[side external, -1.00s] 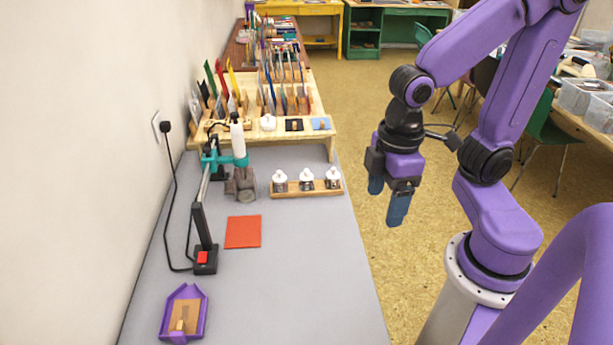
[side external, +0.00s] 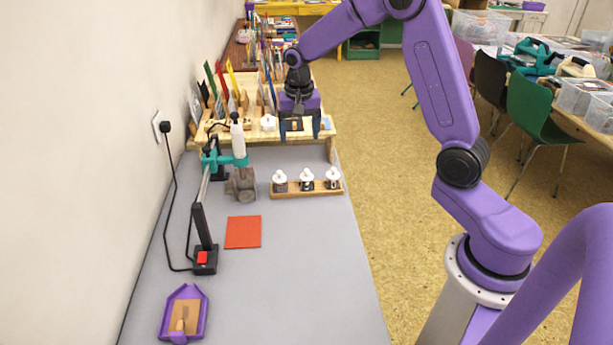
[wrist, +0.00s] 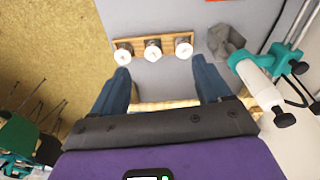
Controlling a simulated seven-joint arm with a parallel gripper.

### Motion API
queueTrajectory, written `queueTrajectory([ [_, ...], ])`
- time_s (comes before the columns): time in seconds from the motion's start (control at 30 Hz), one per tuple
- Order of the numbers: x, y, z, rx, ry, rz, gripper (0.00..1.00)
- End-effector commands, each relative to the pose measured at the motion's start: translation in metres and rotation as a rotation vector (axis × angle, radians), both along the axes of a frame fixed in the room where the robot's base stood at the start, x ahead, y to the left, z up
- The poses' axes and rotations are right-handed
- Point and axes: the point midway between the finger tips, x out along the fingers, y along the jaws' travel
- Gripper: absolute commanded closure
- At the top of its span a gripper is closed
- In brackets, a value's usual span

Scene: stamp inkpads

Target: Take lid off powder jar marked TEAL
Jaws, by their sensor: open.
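Three small jars with white knobbed lids stand in a row on a wooden rack (side external: 309,193) on the grey table: a left jar (side external: 279,182), a middle jar (side external: 306,180) and a right jar (side external: 332,178). Their markings are too small to read, so I cannot tell which is TEAL. In the wrist view the jars (wrist: 153,51) sit beyond my fingertips. My gripper (side external: 299,137) is open and empty, above the front edge of the wooden shelf and behind the jars. Its two blue fingers (wrist: 160,76) are spread wide and apart from the jars.
A teal-clamped stand (side external: 240,160) with a grey block (side external: 243,186) is left of the rack. A wooden shelf (side external: 329,137) with upright tools stands behind. An orange pad (side external: 243,232) and a purple tray (side external: 203,312) lie nearer. The front right tabletop is clear.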

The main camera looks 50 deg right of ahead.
Motion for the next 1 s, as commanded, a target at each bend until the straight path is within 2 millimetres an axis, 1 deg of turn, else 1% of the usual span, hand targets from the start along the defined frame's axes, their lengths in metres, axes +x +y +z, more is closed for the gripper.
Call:
queueTrajectory([
  [0.03,0.008,-0.015,-0.006,0.000,-0.001,-0.067,0.23],
  [0.1,0.015,-0.034,-0.011,-0.001,-0.006,-0.148,0.23],
  [0.2,0.022,-0.053,-0.017,-0.003,-0.012,-0.229,0.23],
  [0.3,0.025,-0.063,-0.020,-0.004,-0.014,-0.271,0.23],
  [0.37,0.026,-0.066,-0.023,-0.005,-0.015,-0.282,0.23],
  [0.47,0.026,-0.067,-0.034,-0.005,-0.013,-0.285,0.23],
  [0.9,0.032,-0.075,-0.115,-0.004,-0.013,-0.281,0.23],
  [1.0,0.033,-0.076,-0.129,-0.004,-0.014,-0.282,0.23],
])
